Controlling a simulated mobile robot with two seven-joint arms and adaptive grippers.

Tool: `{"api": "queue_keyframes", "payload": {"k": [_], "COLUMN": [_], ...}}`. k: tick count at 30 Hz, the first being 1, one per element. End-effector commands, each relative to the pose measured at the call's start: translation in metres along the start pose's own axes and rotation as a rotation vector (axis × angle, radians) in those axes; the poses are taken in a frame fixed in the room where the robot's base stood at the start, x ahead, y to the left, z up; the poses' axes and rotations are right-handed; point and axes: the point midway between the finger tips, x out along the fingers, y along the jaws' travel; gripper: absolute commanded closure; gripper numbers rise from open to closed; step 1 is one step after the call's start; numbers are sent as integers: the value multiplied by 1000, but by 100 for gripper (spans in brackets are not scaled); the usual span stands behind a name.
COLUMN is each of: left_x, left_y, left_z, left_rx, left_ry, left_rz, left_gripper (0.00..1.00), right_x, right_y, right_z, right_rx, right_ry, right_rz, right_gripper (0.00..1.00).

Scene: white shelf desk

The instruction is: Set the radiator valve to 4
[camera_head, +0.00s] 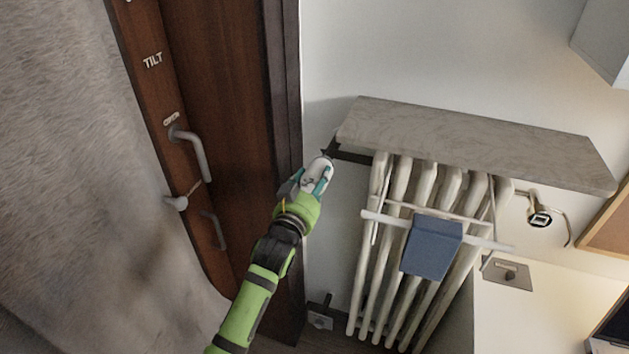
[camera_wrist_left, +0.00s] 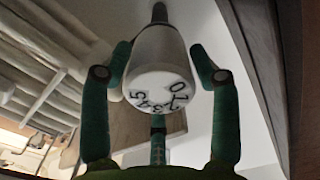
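The radiator valve knob (camera_head: 318,170) is white and sits at the left end of the radiator, below the stone shelf. In the left wrist view the knob (camera_wrist_left: 160,62) shows its round face with black digits from 0 to 5; I cannot tell which setting is selected. My left gripper (camera_head: 317,180) is around the knob, its teal fingers on either side. In the left wrist view the gripper's (camera_wrist_left: 159,52) two side fingertips bend in close to the knob, and a third finger is below it. Contact is not clear. My right gripper is not in view.
The white radiator (camera_head: 397,255) stands right of the knob with a blue box (camera_head: 432,248) hung on its front. A stone shelf (camera_head: 470,145) juts out above. A brown door frame (camera_head: 283,90) is close on the left, beside a door with handles (camera_head: 195,155).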

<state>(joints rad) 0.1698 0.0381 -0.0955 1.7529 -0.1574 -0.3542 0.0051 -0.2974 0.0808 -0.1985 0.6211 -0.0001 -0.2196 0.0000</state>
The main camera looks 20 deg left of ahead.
Motion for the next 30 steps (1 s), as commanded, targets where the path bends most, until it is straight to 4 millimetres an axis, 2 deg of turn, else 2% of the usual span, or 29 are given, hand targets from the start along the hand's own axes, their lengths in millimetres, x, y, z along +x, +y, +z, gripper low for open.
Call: {"api": "queue_keyframes", "payload": {"k": [2, 14, 20, 30], "left_x": [0, 0, 0, 0], "left_y": [0, 0, 0, -1], "left_z": [0, -2, -3, -4], "left_rx": [0, -44, -156, -464], "left_ry": [0, 1, 2, 3], "left_rz": [0, 0, 0, 0], "left_gripper": [77, 77, 77, 77], "right_x": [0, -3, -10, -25], "right_y": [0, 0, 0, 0], "right_z": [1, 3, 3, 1], "right_rx": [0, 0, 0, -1], "right_ry": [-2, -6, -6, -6], "right_rz": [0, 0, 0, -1], "right_gripper": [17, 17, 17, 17]}}
